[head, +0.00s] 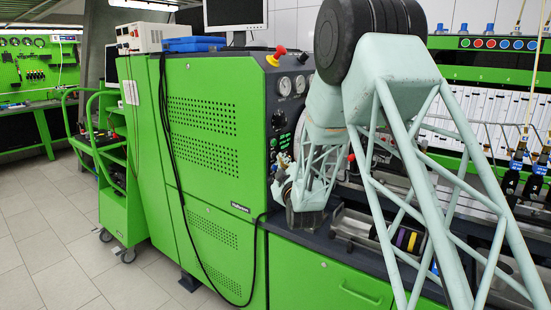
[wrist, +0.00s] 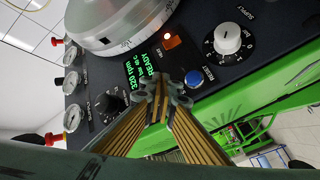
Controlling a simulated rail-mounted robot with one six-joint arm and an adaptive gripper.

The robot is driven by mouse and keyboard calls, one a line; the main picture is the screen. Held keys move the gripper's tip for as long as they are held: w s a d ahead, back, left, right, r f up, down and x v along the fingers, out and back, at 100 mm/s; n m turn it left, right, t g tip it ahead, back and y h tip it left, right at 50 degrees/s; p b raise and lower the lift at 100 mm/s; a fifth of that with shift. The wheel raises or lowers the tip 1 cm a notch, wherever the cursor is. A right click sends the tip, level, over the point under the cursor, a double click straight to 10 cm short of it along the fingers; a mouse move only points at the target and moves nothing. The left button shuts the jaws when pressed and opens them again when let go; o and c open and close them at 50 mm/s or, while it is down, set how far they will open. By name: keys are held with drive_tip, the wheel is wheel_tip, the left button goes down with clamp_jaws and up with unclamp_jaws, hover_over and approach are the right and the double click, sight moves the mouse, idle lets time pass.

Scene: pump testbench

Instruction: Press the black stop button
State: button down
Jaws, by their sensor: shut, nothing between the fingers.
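My gripper (wrist: 165,92) is shut and empty, with its fingertips in front of the dark control panel (wrist: 222,72) in the wrist view. I cannot make out a black stop button; the fingers cover part of the panel just below the green-lit display (wrist: 147,66). The display reads READY and 320 rpm. A blue button (wrist: 193,78) labelled RESET is just right of the fingertips. A black knob (wrist: 113,103) is to their left. Whether the fingertips touch the panel I cannot tell. In the head view my arm hides part of the panel (head: 283,118).
An orange-lit switch (wrist: 170,40) and a white knob (wrist: 229,38) sit above the blue button. A large silver dial (wrist: 118,20) stands out at the top. Gauges (wrist: 70,82) and red knobs (wrist: 54,139) line the left edge. The green cabinet (head: 205,125) carries the panel.

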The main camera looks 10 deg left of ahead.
drive_tip(key=shift+s+d, duration=0.15)
drive_tip(key=shift+d, duration=0.15)
drive_tip(key=shift+s+d, duration=0.1)
drive_tip(key=shift+d, duration=0.1)
drive_tip(key=shift+s+d, duration=0.35)
drive_tip(key=shift+d, duration=0.35)
drive_tip(key=shift+s+d, duration=0.4)
drive_tip(key=shift+d, duration=0.25)
drive_tip(key=shift+s+d, duration=0.35)
drive_tip(key=shift+d, duration=0.35)
drive_tip(key=shift+r, duration=0.1)
